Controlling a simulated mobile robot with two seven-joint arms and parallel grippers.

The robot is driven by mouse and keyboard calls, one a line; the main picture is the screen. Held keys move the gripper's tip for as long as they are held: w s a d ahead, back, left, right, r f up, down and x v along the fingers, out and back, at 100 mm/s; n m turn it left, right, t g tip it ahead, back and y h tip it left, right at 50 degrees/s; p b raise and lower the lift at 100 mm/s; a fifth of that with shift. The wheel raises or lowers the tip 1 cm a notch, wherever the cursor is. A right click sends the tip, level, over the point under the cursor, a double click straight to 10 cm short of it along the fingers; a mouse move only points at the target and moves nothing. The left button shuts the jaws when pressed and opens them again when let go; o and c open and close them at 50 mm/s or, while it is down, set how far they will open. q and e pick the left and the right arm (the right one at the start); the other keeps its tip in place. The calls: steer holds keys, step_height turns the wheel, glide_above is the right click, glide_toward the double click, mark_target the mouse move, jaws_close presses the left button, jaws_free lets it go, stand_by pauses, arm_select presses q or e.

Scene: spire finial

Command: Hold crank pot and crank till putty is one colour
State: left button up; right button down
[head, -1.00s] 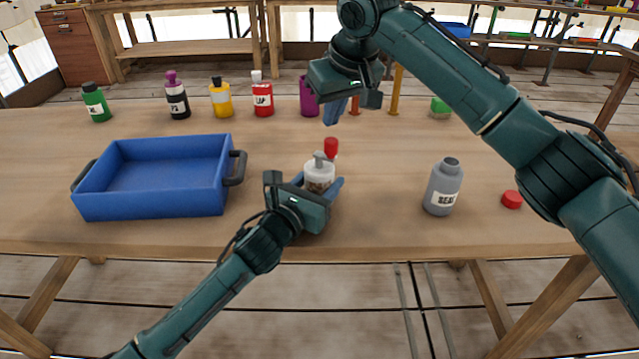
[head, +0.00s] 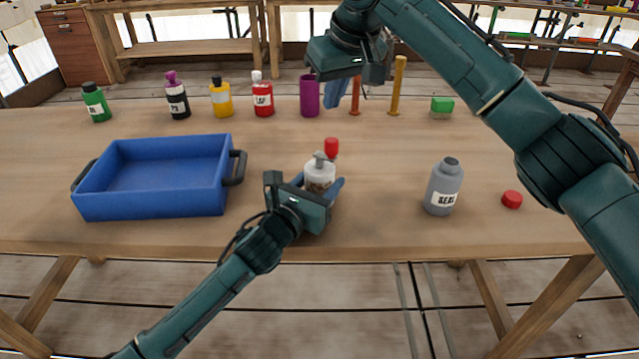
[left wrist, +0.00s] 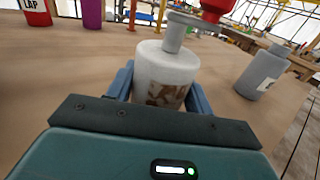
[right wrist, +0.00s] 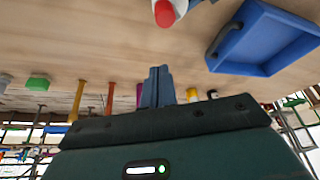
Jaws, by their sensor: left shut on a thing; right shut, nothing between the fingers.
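The crank pot (head: 319,174) is a white pot with a grey crank arm and a red knob (head: 331,147) on top. It stands upright on the table near its front edge. A window in its side, seen in the left wrist view (left wrist: 162,93), shows putty in patchy brown and white. My left gripper (head: 320,186) is shut around the pot's body. My right gripper (head: 336,100) is shut and empty, above and behind the pot, apart from the knob. In the right wrist view its fingers (right wrist: 158,88) are together, and the red knob (right wrist: 164,13) shows beyond them.
A blue tray (head: 155,212) stands left of the pot. Several bottles, a purple cup (head: 310,97), orange posts (head: 397,87) and a green-topped block (head: 442,106) line the back.

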mark_target(332, 142)
steer(key=shift+w+f, duration=0.15)
steer(key=shift+f, duration=2.05)
steer(key=shift+f, duration=0.15)
stand_by(0.7)
steer(key=shift+f, duration=1.35)
steer(key=shift+s+a, duration=0.1)
steer(key=shift+s, duration=0.3)
steer(key=shift+s+d, duration=0.25)
steer(key=shift+s, duration=0.75)
stand_by(0.6)
steer(key=shift+s+a, duration=0.4)
steer(key=shift+s, duration=0.3)
stand_by(0.9)
